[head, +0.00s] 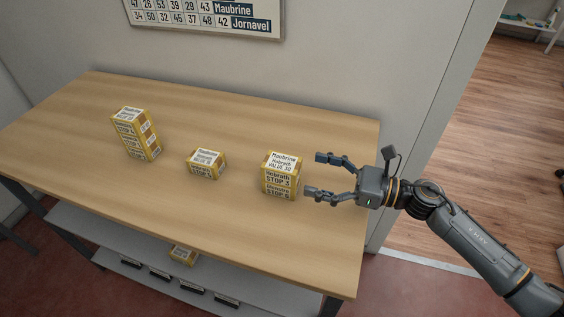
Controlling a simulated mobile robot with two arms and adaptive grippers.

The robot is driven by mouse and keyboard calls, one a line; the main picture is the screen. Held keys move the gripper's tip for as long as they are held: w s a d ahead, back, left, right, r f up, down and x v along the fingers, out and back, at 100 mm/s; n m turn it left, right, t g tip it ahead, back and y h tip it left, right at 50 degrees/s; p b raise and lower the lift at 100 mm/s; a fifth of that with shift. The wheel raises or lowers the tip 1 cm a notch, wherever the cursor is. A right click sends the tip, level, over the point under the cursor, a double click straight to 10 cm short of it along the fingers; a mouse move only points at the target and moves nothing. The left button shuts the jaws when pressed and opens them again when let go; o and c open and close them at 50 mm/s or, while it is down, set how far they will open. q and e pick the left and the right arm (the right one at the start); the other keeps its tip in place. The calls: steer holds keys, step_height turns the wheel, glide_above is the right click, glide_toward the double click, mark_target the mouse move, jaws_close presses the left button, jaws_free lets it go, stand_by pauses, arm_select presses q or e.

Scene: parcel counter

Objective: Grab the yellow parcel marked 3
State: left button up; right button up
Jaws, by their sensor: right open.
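Three yellow parcels with white printed labels stand on the wooden table (215,215) in the head view. The left parcel (136,134) is tall, with several label lines, one seeming to read "STOP 4". My right gripper (314,174) is open and empty just right of the right parcel, its fingers pointing at it. My left gripper is out of view.
Another yellow parcel (183,255) lies on the lower shelf (125,245), partly hidden by the tabletop; several dark items line that shelf's front. A sign (205,14) with numbers and names hangs on the wall behind. The tabletop between the parcels and along its front is clear.

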mark_target(282, 162)
steer(key=x, duration=0.3)
steer(key=shift+w+a+p, duration=0.2)
steer(key=shift+a+p, duration=0.1)
steer(key=shift+w+a+r, duration=0.1)
steer(key=shift+a+r, duration=0.05)
steer(key=shift+a, duration=0.1)
steer(key=p+x, duration=0.2)
steer(key=x, duration=0.1)
steer(key=shift+w+a+r, duration=0.1)
steer(key=shift+w+a, duration=0.1)
steer(key=shift+w, duration=0.05)
steer(key=shift+w+a, duration=0.15)
steer(key=shift+a, duration=0.3)
steer(key=shift+d, duration=0.1)
steer(key=c, duration=1.4)
